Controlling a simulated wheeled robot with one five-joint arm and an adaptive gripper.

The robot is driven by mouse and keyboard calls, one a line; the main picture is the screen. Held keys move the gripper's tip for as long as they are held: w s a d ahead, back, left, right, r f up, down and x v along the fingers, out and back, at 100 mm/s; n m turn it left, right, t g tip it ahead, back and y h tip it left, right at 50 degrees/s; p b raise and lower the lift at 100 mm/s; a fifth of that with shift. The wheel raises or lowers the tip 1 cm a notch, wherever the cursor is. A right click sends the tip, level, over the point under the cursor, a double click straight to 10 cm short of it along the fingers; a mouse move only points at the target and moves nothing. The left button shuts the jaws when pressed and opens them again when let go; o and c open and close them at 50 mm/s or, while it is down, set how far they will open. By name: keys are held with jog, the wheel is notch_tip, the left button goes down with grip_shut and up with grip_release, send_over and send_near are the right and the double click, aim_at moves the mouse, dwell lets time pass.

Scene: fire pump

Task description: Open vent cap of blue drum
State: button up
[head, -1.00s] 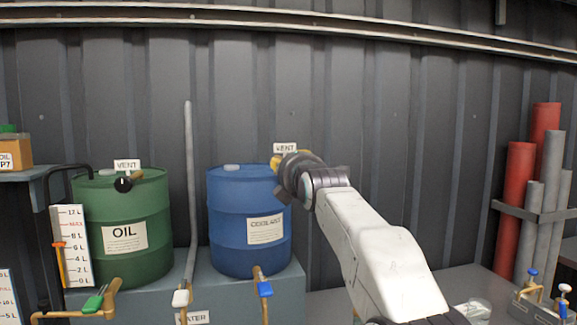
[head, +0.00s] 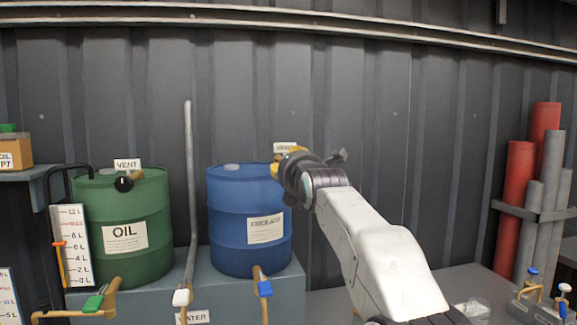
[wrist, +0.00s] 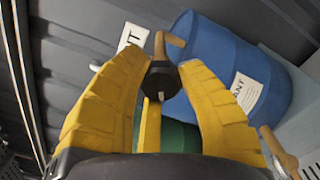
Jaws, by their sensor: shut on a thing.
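The blue drum (head: 235,200), with a coolant label, stands right of the green oil drum in the head view. In the wrist view the blue drum (wrist: 228,62) fills the upper right. My gripper (wrist: 163,75) has its yellow fingers shut on the black vent cap (wrist: 161,82), which sits between the fingertips in the wrist view. In the head view my gripper (head: 280,168) is at the right edge of the drum's top, and the wrist hides the cap there. A brass-coloured piece (wrist: 160,45) shows just beyond the cap.
A green oil drum (head: 122,235) with its own black vent cap (head: 123,184) stands at left. A grey upright pipe (head: 190,190) rises between the drums. Blue-handled (head: 265,289) and white-handled (head: 181,297) taps stick out in front. Red and grey pipes stand far right.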

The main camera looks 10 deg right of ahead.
jog(key=shift+r, duration=0.15)
jog(key=o, duration=1.2)
jog(key=s, duration=1.2)
jog(key=shift+d, duration=0.1)
